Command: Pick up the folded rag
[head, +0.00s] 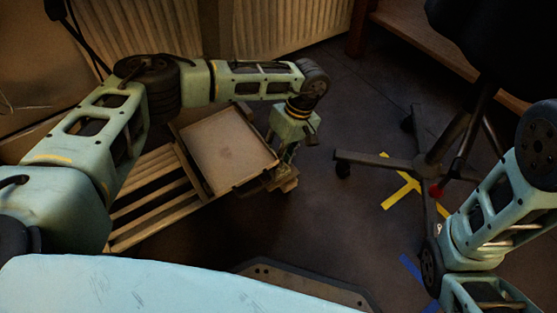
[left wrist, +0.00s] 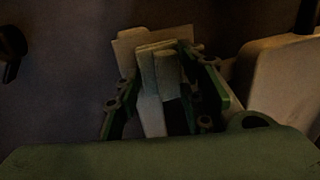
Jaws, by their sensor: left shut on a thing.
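The folded rag (left wrist: 166,72) is a pale grey-beige, layered bundle in the left wrist view. It sits between the two green fingers of my left gripper (left wrist: 168,85), which is shut on it. In the head view my left gripper (head: 286,160) points down just right of a shallow tray, at the right end of a slatted wooden stand. The rag is hard to make out there, small and dark beside the pale wood. My right arm shows at the right edge of the head view, but its gripper is out of the picture.
The shallow brown tray (head: 222,150) rests on the slatted wooden stand (head: 152,196). A wheeled chair base (head: 385,163) stands to the right, near yellow tape (head: 400,186) on the dark floor. A radiator (head: 283,28) is behind. Open floor lies between stand and chair.

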